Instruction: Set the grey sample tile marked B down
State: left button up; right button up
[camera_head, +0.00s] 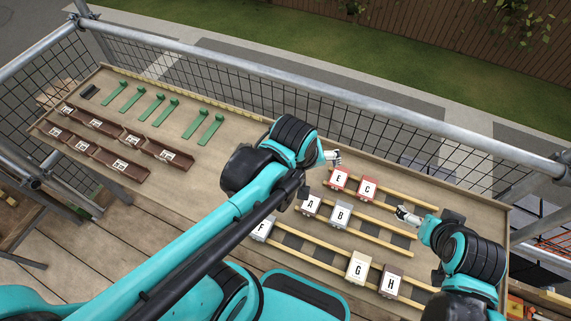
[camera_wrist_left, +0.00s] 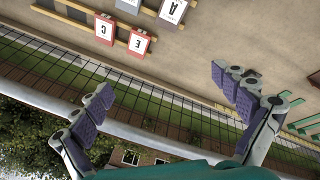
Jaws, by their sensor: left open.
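The grey sample tile marked B (camera_head: 340,215) stands on the middle pair of wooden rails, just right of the brownish tile marked A (camera_head: 311,204). No gripper touches tile B. My left gripper (camera_head: 333,157) is beyond it, near the red tile marked E (camera_head: 339,178). In the left wrist view my left gripper (camera_wrist_left: 167,105) is open with nothing between its fingers; tile E (camera_wrist_left: 140,42) and tile C (camera_wrist_left: 104,29) show beyond them.
Red tile C (camera_head: 367,188) stands beside E. Tiles F (camera_head: 263,228), G (camera_head: 357,268) and H (camera_head: 390,283) stand on the nearer rails. Brown roof tiles (camera_head: 100,145) and green strips (camera_head: 158,112) lie at left. A metal rail (camera_head: 330,92) and mesh border the far side.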

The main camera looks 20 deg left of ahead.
pick_arm(q)
jog(key=s+a+r+m+t, duration=0.2)
jog(key=s+a+m, duration=0.1)
jog(key=a+m, duration=0.3)
jog(key=shift+m+t+y, duration=0.4)
jog(key=shift+m, duration=0.1)
